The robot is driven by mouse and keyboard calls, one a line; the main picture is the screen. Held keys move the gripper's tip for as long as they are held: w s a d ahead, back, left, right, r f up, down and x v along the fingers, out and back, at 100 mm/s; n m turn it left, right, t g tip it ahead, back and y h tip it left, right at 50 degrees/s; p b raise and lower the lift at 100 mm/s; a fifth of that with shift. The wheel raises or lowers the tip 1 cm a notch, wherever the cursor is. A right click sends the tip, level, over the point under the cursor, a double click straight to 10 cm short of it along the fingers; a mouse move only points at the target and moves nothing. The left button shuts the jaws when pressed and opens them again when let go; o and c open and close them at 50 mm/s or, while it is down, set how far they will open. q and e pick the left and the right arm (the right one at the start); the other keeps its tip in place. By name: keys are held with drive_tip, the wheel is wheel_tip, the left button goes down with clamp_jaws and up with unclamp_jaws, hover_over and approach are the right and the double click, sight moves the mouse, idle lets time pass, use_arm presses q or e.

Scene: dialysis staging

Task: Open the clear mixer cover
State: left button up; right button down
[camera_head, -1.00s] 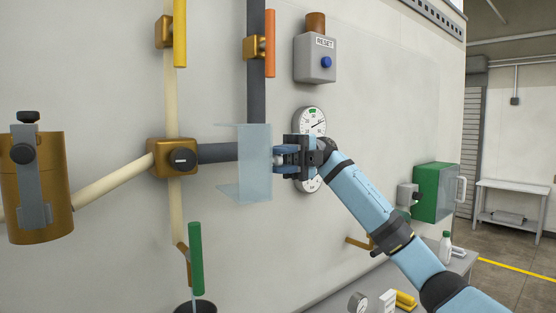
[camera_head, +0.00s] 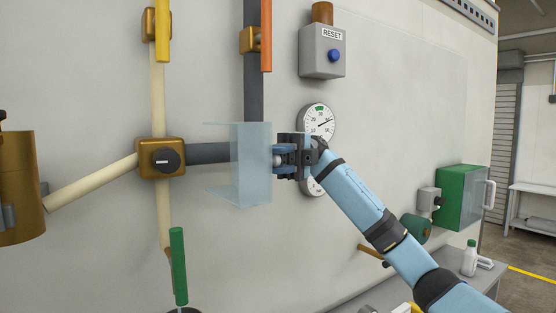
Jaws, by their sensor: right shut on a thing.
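The clear mixer cover (camera_head: 252,172) is a pale blue see-through box shape standing out from the wall, at the end of the dark horizontal pipe. Its left side looks open toward the pipe. My right gripper (camera_head: 279,158) is at the cover's right face and is shut on a small part there, which looks like the cover's knob. The fingers hide most of that part. My left gripper is not in view.
A brass valve block (camera_head: 161,158) with a black knob is left of the cover. A pressure gauge (camera_head: 318,122) sits right behind my right wrist. A grey RESET box (camera_head: 322,52) is above. Yellow (camera_head: 162,30), orange (camera_head: 266,35) and green (camera_head: 179,266) handles stand on the pipes.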

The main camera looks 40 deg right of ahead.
idle(0.5)
drive_tip(key=c, duration=0.9)
unclamp_jaws()
